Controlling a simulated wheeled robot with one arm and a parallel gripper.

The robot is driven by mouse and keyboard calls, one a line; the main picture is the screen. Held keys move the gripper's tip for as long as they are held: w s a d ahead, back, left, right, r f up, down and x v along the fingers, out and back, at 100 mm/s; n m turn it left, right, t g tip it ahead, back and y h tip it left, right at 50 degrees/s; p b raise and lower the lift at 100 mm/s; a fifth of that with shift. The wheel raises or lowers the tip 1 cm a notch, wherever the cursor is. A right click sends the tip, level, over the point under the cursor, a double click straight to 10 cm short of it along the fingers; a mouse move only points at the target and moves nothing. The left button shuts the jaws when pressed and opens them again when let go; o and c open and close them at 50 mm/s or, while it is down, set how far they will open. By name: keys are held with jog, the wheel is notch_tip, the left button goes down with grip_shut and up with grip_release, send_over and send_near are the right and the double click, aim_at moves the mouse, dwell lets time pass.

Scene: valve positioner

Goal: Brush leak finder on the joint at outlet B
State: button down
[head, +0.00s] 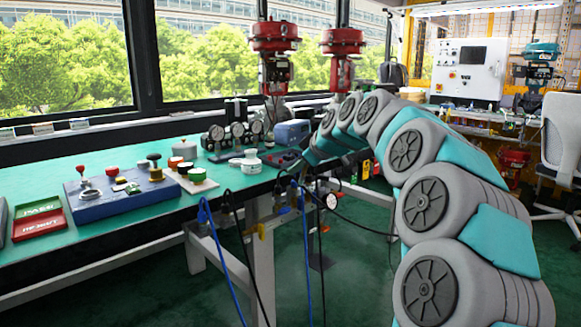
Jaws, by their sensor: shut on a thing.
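My arm reaches over the bench from the right, and its end comes down near the bench's front edge. My gripper (298,168) is small and dark there. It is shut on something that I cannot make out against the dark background. A small white pot (251,162) stands on the green bench (130,166), left of my gripper. Behind it is a blue positioner housing (292,133), with round gauges (237,131) to its left. The outlet labels are too small to read, so I cannot tell which joint is outlet B. My arm hides the area to the right.
A blue control box (122,196) with knobs, a tray with a green-topped part (196,175), and green and red bins (39,218) occupy the bench's left side. Red-topped valves (275,38) stand behind. Blue and black hoses (222,250) hang off the front edge.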

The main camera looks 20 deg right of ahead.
jog(key=w+d+f+p, duration=0.1)
jog(key=w+f, duration=0.3)
jog(key=w, duration=0.1)
jog(key=shift+w+f, duration=0.3)
jog(key=shift+w, duration=0.05)
jog(key=shift+w+d+f, duration=0.1)
jog(key=shift+w+d, duration=0.1)
jog(key=shift+w, duration=0.15)
dwell(0.8)
jog(key=shift+d+b, duration=0.25)
jog(key=shift+b, duration=0.1)
dwell(0.5)
jog(key=shift+a, duration=0.2)
jog(key=shift+a+b, duration=0.1)
jog(key=shift+b, duration=0.25)
dwell(0.4)
jog(key=shift+s+a+r+b, duration=0.25)
jog(key=shift+s+r+b, duration=0.1)
jog(key=shift+s+r, duration=0.7)
jog(key=shift+s+a+r+b, duration=0.2)
jog(key=shift+s+r+b, duration=0.1)
jog(key=shift+s+r, duration=0.7)
jog(key=shift+s+f, duration=0.15)
